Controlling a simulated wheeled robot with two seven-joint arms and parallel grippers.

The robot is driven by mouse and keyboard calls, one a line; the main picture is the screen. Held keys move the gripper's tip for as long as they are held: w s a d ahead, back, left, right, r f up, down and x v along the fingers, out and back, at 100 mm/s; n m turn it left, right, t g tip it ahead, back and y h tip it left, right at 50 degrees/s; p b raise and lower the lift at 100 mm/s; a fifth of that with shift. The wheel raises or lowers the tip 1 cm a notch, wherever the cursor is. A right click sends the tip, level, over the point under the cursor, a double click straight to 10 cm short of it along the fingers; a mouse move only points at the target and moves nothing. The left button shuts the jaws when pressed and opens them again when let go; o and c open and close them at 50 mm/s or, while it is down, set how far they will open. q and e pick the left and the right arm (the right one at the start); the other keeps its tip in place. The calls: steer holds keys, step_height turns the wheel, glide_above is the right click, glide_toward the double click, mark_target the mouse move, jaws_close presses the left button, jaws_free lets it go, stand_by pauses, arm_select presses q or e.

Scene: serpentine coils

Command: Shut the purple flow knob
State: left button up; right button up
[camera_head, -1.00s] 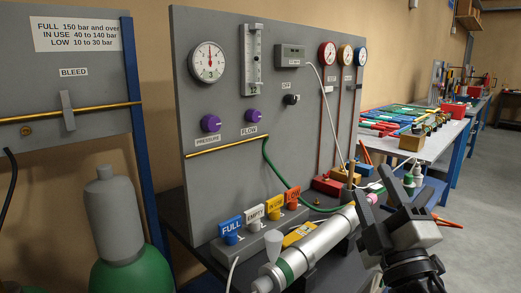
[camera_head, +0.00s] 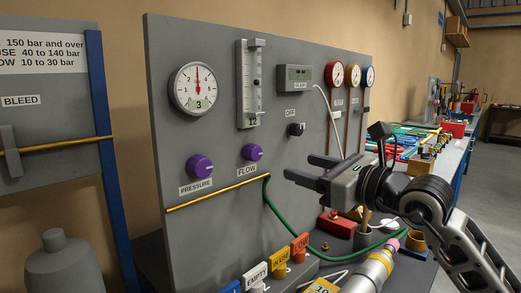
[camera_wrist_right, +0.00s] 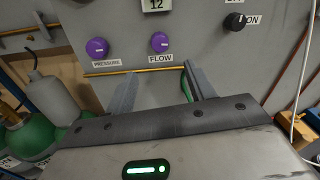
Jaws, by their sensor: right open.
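The purple flow knob (camera_head: 253,152) is on the grey upright panel (camera_head: 215,215), above its FLOW label, right of the purple pressure knob (camera_head: 199,167). My right gripper (camera_head: 299,168) is open and empty to the right of the flow knob in the head view, its fingers pointing left toward the panel, apart from the knob. In the right wrist view the flow knob (camera_wrist_right: 160,41) lies ahead, beyond and between the two spread fingertips (camera_wrist_right: 162,82). The pressure knob (camera_wrist_right: 97,47) is to its left. My left gripper is not in view.
A brass pipe (camera_head: 215,190) and a green hose (camera_head: 285,220) run below the knobs. A black OFF/ON knob (camera_head: 296,129) sits to the right. A flow tube (camera_head: 249,85) and gauges are above. Coloured tags (camera_head: 281,266) stand along the panel's foot.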

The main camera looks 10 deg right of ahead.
mark_target(257, 154)
steer(key=p+x, duration=0.2)
steer(key=x, duration=1)
steer(key=shift+w+a+p, duration=0.15)
steer(key=shift+a+p, duration=0.05)
steer(key=shift+p, duration=0.15)
steer(key=c, duration=1)
